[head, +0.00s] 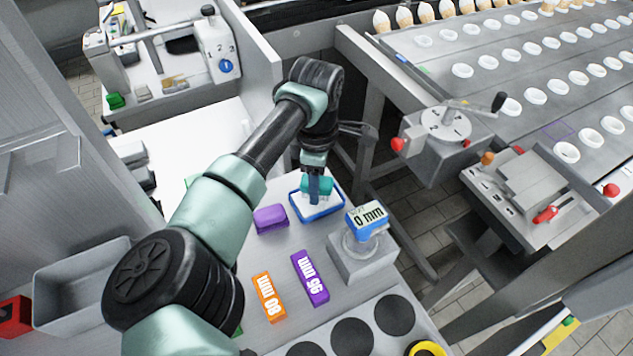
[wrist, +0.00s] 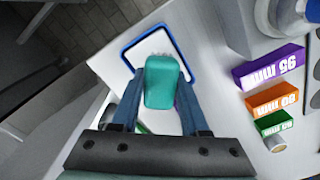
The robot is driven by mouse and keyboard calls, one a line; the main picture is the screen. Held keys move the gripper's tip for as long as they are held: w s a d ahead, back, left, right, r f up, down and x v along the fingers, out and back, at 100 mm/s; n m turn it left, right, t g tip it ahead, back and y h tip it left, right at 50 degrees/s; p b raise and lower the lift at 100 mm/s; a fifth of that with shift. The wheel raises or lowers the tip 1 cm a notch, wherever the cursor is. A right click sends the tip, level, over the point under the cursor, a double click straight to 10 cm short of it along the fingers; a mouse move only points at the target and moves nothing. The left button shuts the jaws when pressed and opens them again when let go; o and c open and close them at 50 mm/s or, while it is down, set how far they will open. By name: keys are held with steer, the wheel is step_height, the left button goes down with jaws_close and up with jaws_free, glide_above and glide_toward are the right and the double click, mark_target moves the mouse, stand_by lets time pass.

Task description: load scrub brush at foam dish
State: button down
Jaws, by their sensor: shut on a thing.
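The scrub brush has a teal body (head: 318,184) that also shows in the wrist view (wrist: 160,88). My gripper (head: 315,188) points down and is shut on the brush, one blue finger on each side of it in the wrist view (wrist: 161,92). The foam dish (head: 296,209) is a shallow white tray with a blue rim, and it also shows in the wrist view (wrist: 127,58). The brush is over the dish, with pale bristle tips at its far end in the wrist view. I cannot tell whether the bristles touch the foam.
A purple block (head: 271,218) lies just left of the dish. A grey stand with a 0 mm block (head: 366,217) is at its right. Orange 80 mm (head: 268,297) and purple 95 mm (head: 310,278) blocks lie nearer. The counter's edge runs close behind the dish.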

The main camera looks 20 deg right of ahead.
steer(key=shift+r+p, duration=1.8)
steer(key=shift+r, duration=0.95)
